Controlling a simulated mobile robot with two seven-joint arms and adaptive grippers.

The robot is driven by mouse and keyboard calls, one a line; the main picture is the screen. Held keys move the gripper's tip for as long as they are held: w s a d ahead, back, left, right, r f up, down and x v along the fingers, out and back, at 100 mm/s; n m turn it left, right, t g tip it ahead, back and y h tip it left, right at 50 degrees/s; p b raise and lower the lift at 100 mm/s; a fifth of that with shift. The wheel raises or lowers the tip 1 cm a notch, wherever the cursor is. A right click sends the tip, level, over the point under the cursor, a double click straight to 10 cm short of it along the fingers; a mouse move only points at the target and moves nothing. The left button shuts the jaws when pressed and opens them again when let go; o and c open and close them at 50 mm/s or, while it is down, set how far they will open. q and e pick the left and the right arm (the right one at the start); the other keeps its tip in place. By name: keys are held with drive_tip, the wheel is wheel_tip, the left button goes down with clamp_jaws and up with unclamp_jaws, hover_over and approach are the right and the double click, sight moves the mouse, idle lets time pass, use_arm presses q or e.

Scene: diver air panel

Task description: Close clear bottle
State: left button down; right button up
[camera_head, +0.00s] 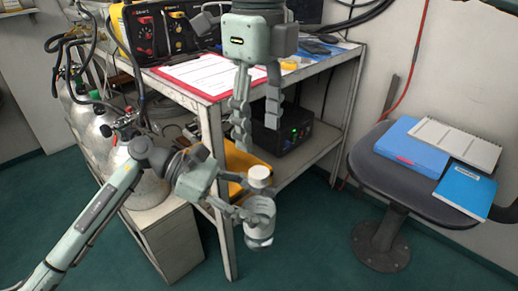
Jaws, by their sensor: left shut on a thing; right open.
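A clear bottle (260,239) is held roughly upright in my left gripper (259,212), in front of the table's near corner. The grey fingers wrap around its body and hide most of it. A pale round cap (259,172) shows at the top of the bottle. I cannot tell whether it is seated on the neck or loose. My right gripper (256,118) hangs above, pointing down, with its two fingers apart and nothing between them. It is clear of the cap.
A metal table (217,138) carries a red-edged clipboard (207,74) and a yellow air panel (178,33). A black box (284,134) sits on its lower shelf. Gas cylinders (140,178) stand left. A chair (378,169) at right holds folders (412,146).

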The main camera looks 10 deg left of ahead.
wheel_tip(320, 180, up, 4)
drive_tip(key=shift+f, duration=0.1)
idle(0.6)
